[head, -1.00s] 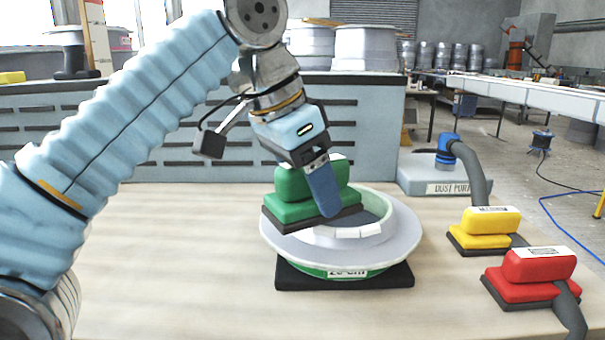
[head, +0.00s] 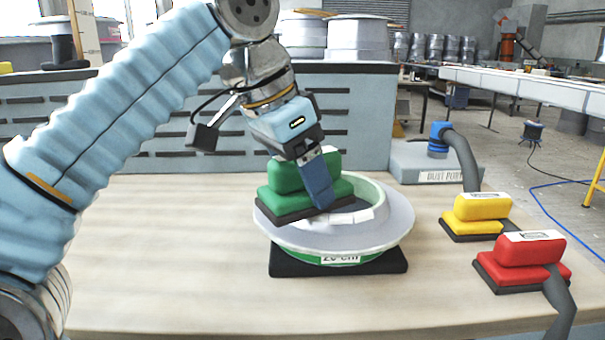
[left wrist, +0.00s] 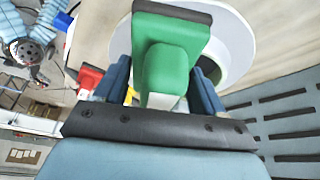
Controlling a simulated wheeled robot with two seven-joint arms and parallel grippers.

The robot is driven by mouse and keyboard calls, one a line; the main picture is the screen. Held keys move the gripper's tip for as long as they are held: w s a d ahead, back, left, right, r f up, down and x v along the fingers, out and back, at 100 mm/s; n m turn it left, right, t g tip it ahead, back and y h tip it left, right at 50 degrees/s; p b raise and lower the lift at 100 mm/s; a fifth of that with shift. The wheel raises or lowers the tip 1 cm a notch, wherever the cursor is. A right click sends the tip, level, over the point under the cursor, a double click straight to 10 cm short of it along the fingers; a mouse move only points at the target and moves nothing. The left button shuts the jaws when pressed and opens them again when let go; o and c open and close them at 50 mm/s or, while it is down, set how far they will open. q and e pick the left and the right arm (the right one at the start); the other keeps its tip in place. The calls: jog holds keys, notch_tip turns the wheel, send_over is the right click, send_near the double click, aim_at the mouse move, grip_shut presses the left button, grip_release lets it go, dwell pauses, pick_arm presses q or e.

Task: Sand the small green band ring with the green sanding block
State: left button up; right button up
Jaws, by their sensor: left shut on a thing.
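The green band ring (head: 302,250) lies on a black pad (head: 290,265) on the table, with a wide grey flange and a white size label on its front. My left gripper (head: 320,195) is shut on the green sanding block (head: 285,200). The block is over the left part of the ring's flange; I cannot tell whether its dark underside touches it. In the left wrist view the block (left wrist: 165,70) sits between the two blue fingers, with the grey ring (left wrist: 235,45) behind it. My right gripper is not in view.
A yellow sanding block (head: 478,208) and a red sanding block (head: 530,252) with hoses stand on the right of the table. A grey dust port box (head: 410,162) stands behind them. A slotted grey-blue panel (head: 220,150) closes off the back. The table's front left is clear.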

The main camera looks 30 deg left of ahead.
pick_arm(q)
jog(key=shift+f+b, duration=0.55)
jog(key=shift+f, duration=0.2)
